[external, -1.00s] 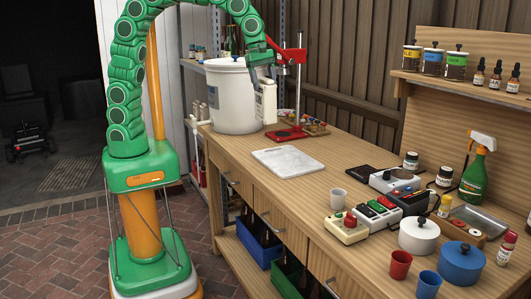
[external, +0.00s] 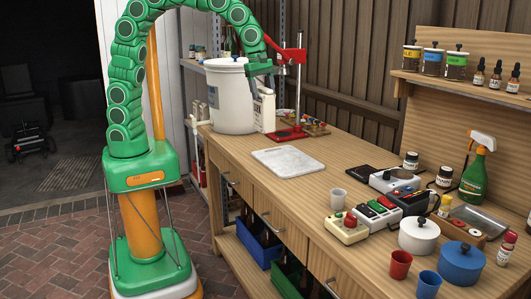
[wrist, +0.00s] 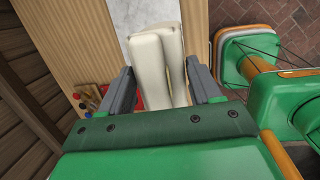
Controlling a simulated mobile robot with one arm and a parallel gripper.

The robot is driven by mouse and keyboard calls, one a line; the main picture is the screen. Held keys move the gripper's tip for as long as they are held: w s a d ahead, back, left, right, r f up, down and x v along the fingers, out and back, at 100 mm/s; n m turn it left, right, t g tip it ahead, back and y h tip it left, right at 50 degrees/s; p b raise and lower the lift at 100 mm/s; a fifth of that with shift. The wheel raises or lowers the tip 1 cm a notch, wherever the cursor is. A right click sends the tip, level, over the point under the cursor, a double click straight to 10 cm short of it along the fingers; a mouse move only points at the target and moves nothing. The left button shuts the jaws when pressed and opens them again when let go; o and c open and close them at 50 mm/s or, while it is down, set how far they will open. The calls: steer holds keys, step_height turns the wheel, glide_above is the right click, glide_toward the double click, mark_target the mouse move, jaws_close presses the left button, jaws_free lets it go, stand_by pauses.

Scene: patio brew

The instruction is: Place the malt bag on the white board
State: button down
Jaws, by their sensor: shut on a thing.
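The malt bag (external: 265,112) is cream white with dark lettering. It is upright beside the big white bucket, at the far end of the bench. My gripper (external: 262,84) is shut on its upper part from above. In the wrist view the bag (wrist: 156,62) sits between the two grey fingers of my gripper (wrist: 164,86). I cannot tell whether its base touches the bench. The white board (external: 287,162) lies flat and empty on the bench, nearer the camera than the bag. Part of the board (wrist: 145,12) shows at the top of the wrist view.
The white bucket (external: 228,100) stands left of the bag. A red stand (external: 300,90) with a metal post is close on its right. Bare wood surrounds the board.

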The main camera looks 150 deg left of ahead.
mark_target(274, 95)
steer(key=a, duration=0.1)
steer(key=w+a+f, duration=0.1)
steer(key=w+a, duration=0.1)
steer(key=shift+w+a+f, duration=0.1)
steer(key=shift+w+f, duration=0.1)
steer(key=shift+f, duration=0.15)
steer(key=w+a+f, duration=0.3)
steer(key=a+f, duration=0.1)
steer(key=f, duration=0.5)
steer(key=shift+c, duration=1)
jaws_free()
